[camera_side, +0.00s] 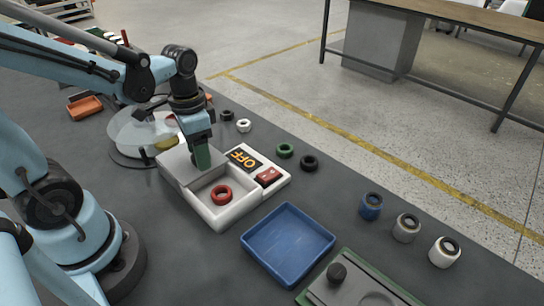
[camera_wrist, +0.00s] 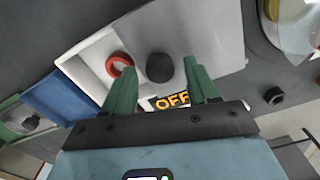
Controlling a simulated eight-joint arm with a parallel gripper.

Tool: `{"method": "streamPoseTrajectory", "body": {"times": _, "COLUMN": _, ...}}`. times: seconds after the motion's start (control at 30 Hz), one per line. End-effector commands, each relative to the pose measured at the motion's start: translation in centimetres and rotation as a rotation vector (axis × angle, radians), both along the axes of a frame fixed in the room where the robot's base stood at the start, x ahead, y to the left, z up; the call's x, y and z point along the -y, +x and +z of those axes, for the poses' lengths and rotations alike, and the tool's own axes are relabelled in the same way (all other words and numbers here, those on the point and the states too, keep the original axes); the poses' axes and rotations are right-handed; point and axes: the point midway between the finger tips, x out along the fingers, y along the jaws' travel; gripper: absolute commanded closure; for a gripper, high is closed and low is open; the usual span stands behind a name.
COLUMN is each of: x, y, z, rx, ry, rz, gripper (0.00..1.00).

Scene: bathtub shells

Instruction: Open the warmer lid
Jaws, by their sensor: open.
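The warmer (camera_side: 232,212) is a white box with an orange "OFF" display and a red switch (camera_side: 268,177). Its light grey lid (camera_side: 176,166) lies over the left end of the box, and the compartment beside it is uncovered, with a red ring (camera_side: 221,194) inside. In the wrist view the lid (camera_wrist: 205,42) carries a round black knob (camera_wrist: 160,67). My gripper (camera_side: 203,158) is over the lid, green fingers pointing down. In the wrist view its fingertips (camera_wrist: 163,68) are apart, one on each side of the knob; contact cannot be told. The fingers hide the knob in the side view.
A blue tray (camera_side: 288,243) and a green-edged board (camera_side: 355,285) stand in front right. Green (camera_side: 285,150) and black (camera_side: 309,163) rings lie behind the warmer. Several small jars stand at right. A clear round dish (camera_side: 140,135) is close at left.

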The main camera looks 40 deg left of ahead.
Motion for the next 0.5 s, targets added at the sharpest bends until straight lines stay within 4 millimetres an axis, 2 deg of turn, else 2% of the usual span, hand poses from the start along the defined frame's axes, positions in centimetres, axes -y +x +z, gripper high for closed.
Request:
{"method": "streamPoseTrajectory", "body": {"times": 0.27, "x": 0.0, "y": 0.0, "z": 0.6, "rx": 0.0, "ry": 0.0, "rz": 0.0, "gripper": 0.42}}
{"method": "streamPoseTrajectory", "body": {"times": 0.5, "x": 0.0, "y": 0.0, "z": 3.2, "rx": 0.0, "ry": 0.0, "rz": 0.0, "gripper": 0.42}}
